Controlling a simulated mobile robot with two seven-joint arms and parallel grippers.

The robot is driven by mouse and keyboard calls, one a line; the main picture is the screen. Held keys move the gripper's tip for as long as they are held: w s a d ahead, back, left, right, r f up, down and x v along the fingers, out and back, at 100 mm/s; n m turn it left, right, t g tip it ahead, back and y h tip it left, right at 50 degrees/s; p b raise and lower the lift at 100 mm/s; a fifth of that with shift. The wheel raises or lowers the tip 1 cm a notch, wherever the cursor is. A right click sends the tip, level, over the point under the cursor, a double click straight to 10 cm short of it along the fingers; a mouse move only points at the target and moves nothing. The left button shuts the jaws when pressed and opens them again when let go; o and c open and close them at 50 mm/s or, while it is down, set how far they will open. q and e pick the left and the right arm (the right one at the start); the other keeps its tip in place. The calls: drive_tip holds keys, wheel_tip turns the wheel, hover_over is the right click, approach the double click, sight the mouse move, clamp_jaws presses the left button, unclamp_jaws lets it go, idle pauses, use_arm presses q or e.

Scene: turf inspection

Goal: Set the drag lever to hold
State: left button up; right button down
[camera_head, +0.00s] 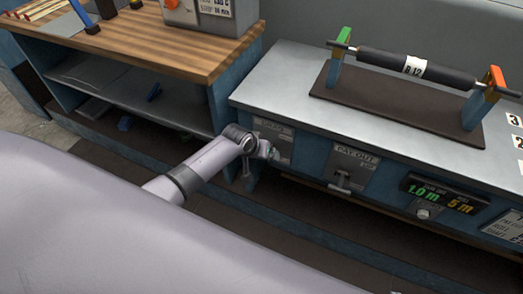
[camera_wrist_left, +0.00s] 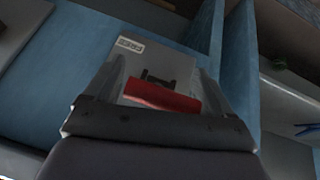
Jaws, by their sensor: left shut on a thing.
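The drag lever shows in the left wrist view as a red bar-shaped handle (camera_wrist_left: 162,97) in front of a dark slotted mount on a grey plate (camera_wrist_left: 150,58). A label reading "FREE" sits at the plate's upper left corner. My left gripper (camera_wrist_left: 165,92) has one finger at each end of the red handle and is shut on it. In the head view the left gripper (camera_head: 268,151) is at the drag plate (camera_head: 275,135) on the blue cabinet front and mostly hides the lever. The "hold" marking is not visible. My right gripper is not in view.
Right of the drag plate are a "PAY OUT" plate (camera_head: 350,170) with its own lever and a display (camera_head: 440,195) reading 1.0 m and 5 m. A black roller (camera_head: 390,65) stands on the cabinet top. A wooden-topped bench (camera_head: 150,45) with open shelves is at left.

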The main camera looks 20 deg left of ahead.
use_arm(q)
drive_tip(key=shift+a, duration=0.35)
drive_tip(key=o, duration=1.3)
drive_tip(key=shift+o, duration=0.2)
drive_tip(key=shift+d, duration=0.1)
drive_tip(key=shift+r, duration=0.1)
drive_tip(key=shift+s+r+p, duration=0.2)
drive_tip(key=shift+r+p, duration=0.25)
drive_tip(key=shift+r, duration=0.05)
drive_tip(key=shift+g, duration=0.3)
drive_tip(key=shift+p+v, duration=0.95)
drive_tip(key=shift+v, duration=2.05)
drive_tip(key=shift+s+f, duration=0.1)
